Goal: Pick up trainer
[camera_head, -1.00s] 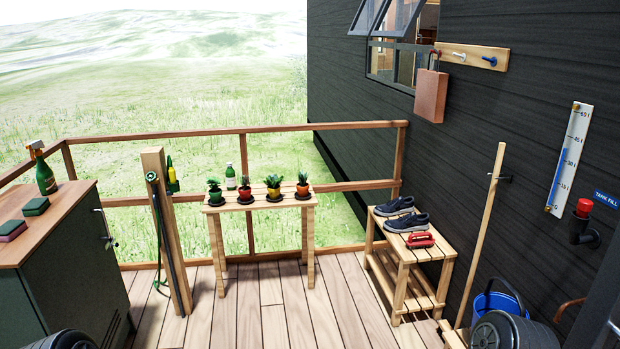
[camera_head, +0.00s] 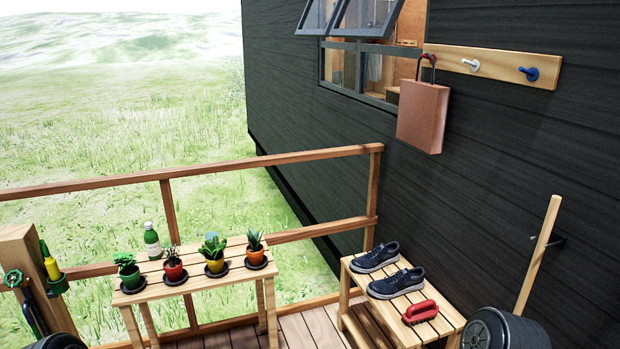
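Two dark navy trainers with pale soles lie side by side on a slatted wooden bench against the dark wall. The far trainer (camera_head: 376,257) is nearer the back edge of the bench (camera_head: 431,329), and the near trainer (camera_head: 397,283) is just in front of it. Neither trainer is touched by a gripper. Dark rounded parts of my own arms show at the bottom edge, left and right. My grippers are not visible.
A red brush (camera_head: 420,311) lies on the bench in front of the trainers. A plant table (camera_head: 205,279) with several potted plants and a green bottle (camera_head: 152,241) stands left. A wooden pole (camera_head: 538,256) leans at right. A brown bag (camera_head: 423,117) hangs above.

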